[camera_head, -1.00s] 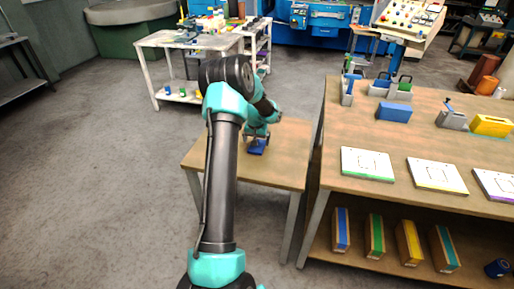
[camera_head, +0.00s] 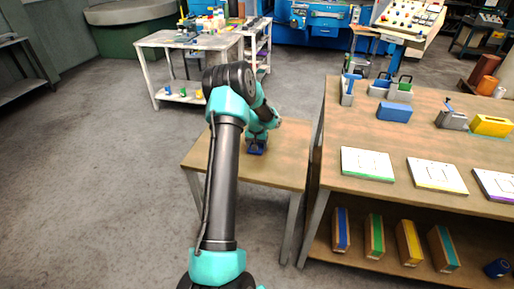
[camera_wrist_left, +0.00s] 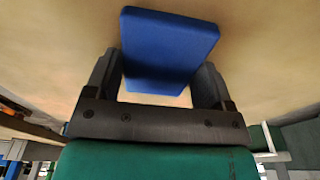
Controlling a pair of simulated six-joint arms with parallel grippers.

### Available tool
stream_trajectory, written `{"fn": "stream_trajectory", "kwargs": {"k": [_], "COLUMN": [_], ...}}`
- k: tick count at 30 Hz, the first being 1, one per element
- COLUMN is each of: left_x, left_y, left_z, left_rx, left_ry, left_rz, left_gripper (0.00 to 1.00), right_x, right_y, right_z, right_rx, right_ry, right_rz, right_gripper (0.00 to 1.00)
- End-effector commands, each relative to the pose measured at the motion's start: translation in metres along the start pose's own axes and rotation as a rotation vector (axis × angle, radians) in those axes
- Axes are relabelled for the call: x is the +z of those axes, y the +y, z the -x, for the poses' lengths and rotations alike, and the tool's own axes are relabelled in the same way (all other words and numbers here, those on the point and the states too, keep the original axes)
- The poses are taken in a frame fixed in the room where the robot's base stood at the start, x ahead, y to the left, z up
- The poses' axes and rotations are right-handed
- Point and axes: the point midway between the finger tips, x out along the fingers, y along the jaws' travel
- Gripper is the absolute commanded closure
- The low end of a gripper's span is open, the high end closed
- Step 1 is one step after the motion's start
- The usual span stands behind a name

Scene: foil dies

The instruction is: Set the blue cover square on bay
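A blue block, which I take as the blue cover (camera_head: 256,150), is on the small wooden table beside the large bench. In the left wrist view the blue cover (camera_wrist_left: 170,48) sits tilted between the two dark fingers of my left gripper (camera_wrist_left: 160,80). The fingers appear closed against its sides. In the head view my left gripper (camera_head: 256,143) points down at the table. White plates with marked outlines lie on the bench: one green-edged (camera_head: 367,164), one yellow-edged (camera_head: 437,175), one purple-edged (camera_head: 497,185). I cannot tell which place is the bay. My right gripper is not in view.
The small table (camera_head: 285,168) is otherwise clear. Another blue block (camera_head: 394,112), grey holders (camera_head: 379,87) and a yellow block (camera_head: 491,125) stand on the large bench (camera_head: 340,125). Several coloured boxes (camera_head: 375,236) stand on its lower shelf.

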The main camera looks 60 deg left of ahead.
Motion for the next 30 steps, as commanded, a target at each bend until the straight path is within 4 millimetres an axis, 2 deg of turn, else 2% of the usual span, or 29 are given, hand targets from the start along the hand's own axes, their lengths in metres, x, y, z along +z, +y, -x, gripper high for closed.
{"fn": "stream_trajectory", "kwargs": {"k": [1,9,19,28,30], "left_x": [0.000,0.000,-0.001,-0.005,0.002], "left_y": [0.000,0.000,0.000,0.000,0.002], "left_z": [0.000,0.000,0.005,0.036,0.037], "left_rx": [0.000,0.000,0.000,0.000,0.000], "left_ry": [0.000,0.000,0.001,0.003,-0.001], "left_rz": [0.000,0.000,0.000,0.001,-0.001], "left_gripper": [0.29,0.54,0.54,0.54,0.54], "right_x": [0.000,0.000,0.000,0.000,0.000], "right_y": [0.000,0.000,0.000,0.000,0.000], "right_z": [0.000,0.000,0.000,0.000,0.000], "right_rx": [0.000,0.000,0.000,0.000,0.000], "right_ry": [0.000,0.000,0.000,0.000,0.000], "right_rz": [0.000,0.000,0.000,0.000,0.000], "right_gripper": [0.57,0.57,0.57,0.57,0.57]}}
